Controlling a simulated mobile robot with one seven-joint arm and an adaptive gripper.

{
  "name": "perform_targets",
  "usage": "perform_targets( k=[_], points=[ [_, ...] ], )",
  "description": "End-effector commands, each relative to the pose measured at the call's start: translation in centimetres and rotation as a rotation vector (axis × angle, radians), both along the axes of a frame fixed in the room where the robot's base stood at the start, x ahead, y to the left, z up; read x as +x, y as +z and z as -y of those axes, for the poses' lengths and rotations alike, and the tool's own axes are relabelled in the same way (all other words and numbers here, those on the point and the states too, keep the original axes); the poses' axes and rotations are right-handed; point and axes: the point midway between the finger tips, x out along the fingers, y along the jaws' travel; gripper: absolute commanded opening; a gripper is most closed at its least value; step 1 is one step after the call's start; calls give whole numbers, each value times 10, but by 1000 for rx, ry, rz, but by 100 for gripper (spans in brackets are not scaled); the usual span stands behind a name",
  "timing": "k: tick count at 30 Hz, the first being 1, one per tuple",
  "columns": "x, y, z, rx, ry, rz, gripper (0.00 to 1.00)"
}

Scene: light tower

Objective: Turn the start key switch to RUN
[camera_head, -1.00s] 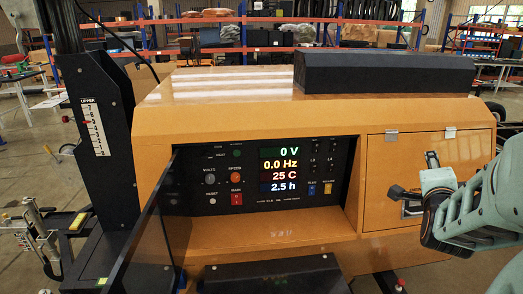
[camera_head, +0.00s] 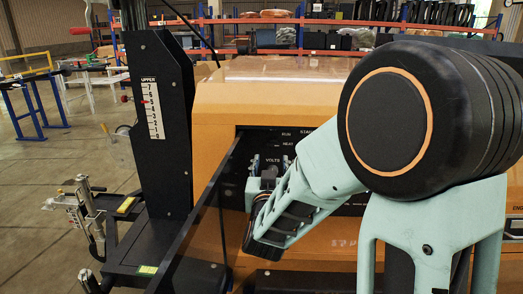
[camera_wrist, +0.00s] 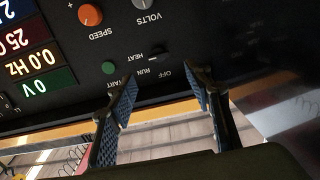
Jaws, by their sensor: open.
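The start key switch (camera_wrist: 154,59) is on the black control panel, among the labels HEAT, RUN and OFF in the wrist view. It is dark and small, and I cannot tell its key's position. My gripper (camera_wrist: 165,78) is open and empty. Its two fingers are spread to either side of the RUN and OFF labels, facing the panel. Whether the tips touch the panel is unclear. In the head view my gripper (camera_head: 268,165) is in front of the panel's upper left part, and my arm hides much of the panel.
An orange SPEED knob (camera_wrist: 90,15), a VOLTS knob (camera_wrist: 144,4) and a green button (camera_wrist: 108,67) are close to the switch. A dark open door (camera_head: 200,215) stands out from the panel's left edge. A black mast (camera_head: 160,120) stands further left.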

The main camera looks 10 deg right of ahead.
Motion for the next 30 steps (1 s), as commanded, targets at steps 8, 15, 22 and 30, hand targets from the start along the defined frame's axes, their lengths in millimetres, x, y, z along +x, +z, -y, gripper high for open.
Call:
perform_targets(
  k=[8,15,22,30],
  points=[
    [40,0,9,2,-3,-2,46],
    [81,0,18,2,-2,-2,46],
    [101,1,21,2,-1,-1,46],
    [103,0,21,1,0,-1,46]
  ],
)
